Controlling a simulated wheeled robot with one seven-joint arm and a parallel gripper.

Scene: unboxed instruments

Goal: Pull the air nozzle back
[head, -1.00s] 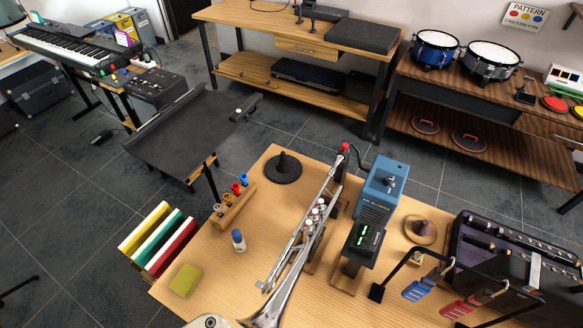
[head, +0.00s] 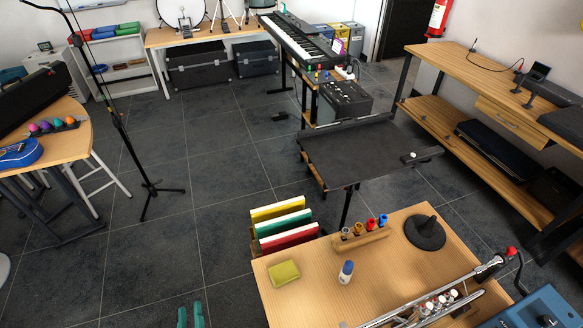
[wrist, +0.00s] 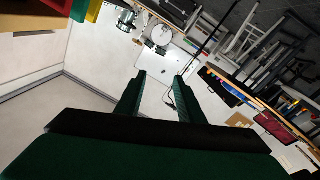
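The air nozzle shows as a red tip (head: 512,252) on a thin dark curved arm at the right of the head view. The arm rises from the blue air blower (head: 535,312), which the picture's corner cuts off. The red tip is close to the end of the silver trumpet (head: 428,306); I cannot tell if they touch. My gripper (head: 190,316) shows as green fingers at the bottom of the head view, left of the wooden table and far from the nozzle. In the wrist view, its fingers (wrist: 160,76) are apart with nothing between them.
The wooden table (head: 300,308) also holds a yellow sponge (head: 284,274), a small bottle (head: 346,272), a rack of coloured pieces (head: 362,242) and a black round stand (head: 425,235). Coloured books (head: 284,225) stand at its left edge. Open floor (head: 150,255) lies to the left.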

